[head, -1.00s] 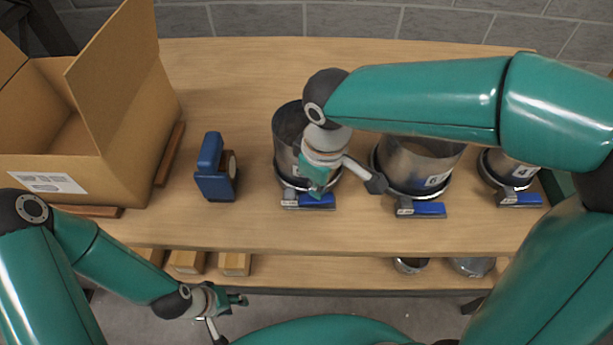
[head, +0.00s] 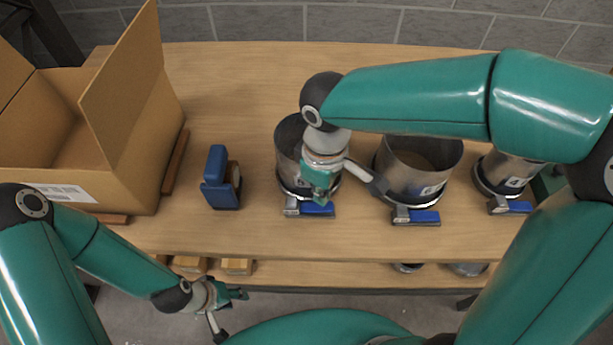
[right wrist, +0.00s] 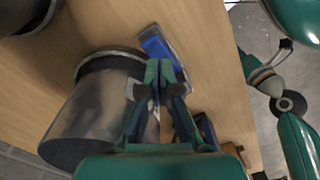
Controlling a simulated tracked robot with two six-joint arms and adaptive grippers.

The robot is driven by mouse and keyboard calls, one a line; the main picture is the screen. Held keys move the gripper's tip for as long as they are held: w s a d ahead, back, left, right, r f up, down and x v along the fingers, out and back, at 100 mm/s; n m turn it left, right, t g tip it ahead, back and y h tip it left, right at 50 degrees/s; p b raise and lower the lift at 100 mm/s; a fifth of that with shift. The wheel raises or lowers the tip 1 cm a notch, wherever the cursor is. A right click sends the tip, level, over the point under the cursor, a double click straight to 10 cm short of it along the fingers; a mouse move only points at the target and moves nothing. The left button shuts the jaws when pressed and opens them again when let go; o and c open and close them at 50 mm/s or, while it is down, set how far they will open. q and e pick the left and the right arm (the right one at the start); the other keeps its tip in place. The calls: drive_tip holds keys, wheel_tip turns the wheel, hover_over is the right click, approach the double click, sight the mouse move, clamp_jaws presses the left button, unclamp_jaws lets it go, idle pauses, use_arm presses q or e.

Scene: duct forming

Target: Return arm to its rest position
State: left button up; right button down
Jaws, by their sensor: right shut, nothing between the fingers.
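My right gripper (head: 320,192) hangs over the front of the left metal duct (head: 289,140), near the blue-handled clamp (head: 317,209) at its base. In the right wrist view its fingers (right wrist: 165,75) are together with nothing between them. The same duct (right wrist: 95,115) lies beside them there, and the blue clamp handle (right wrist: 156,45) shows just beyond the fingertips. I cannot tell whether the fingers touch the clamp. My left gripper (head: 235,294) is low at the front, over the floor before the table edge, and its jaw opening is too small to judge.
A middle duct (head: 425,165) and a right duct (head: 505,172) stand on the table (head: 240,85), with clamps at their bases. A blue tape dispenser (head: 220,180) stands left of the ducts. An open cardboard box (head: 130,150) fills the table's left. Small boxes (head: 238,266) lie on the lower shelf.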

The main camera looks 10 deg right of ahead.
drive_tip(key=shift+r+p, duration=0.65)
drive_tip(key=shift+r, duration=0.6)
drive_tip(key=shift+w, duration=0.1)
drive_tip(key=shift+r, duration=0.1)
